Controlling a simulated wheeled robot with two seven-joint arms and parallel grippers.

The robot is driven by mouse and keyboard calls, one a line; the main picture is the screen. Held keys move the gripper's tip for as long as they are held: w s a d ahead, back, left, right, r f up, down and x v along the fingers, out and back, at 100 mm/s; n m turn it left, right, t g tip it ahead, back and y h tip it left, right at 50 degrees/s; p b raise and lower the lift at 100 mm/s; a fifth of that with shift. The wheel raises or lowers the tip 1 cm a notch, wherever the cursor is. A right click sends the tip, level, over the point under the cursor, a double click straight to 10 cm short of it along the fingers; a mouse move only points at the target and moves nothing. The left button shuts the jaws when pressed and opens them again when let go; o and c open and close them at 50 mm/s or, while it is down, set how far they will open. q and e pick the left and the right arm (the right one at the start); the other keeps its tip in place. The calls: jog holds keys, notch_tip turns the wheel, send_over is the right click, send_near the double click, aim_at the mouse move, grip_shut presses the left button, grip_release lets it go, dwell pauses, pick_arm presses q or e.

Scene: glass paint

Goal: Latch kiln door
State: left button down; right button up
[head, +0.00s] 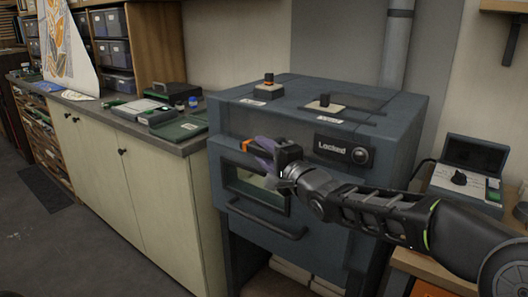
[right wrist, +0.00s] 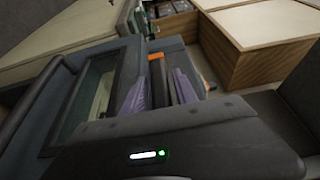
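The kiln (head: 390,115) is a blue-grey box in the middle of the head view. Its door (head: 312,246) has a window and a bar handle (head: 268,222), and looks closed against the body. A display (head: 331,146) on the front reads "Locked", with a round knob beside it. My right gripper (head: 264,149) is at the door's upper edge. In the right wrist view its purple fingers stand on either side of a dark latch lever with an orange tip (right wrist: 156,66), seemingly shut on it. The orange tip (head: 245,145) also shows in the head view. My left gripper is out of view.
A counter (head: 185,145) with trays and small jars runs along the left. A control box (head: 466,178) stands on a wooden table at the right. The floor (head: 60,245) at the front left is clear.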

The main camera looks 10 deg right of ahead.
grip_shut()
dwell(1.1)
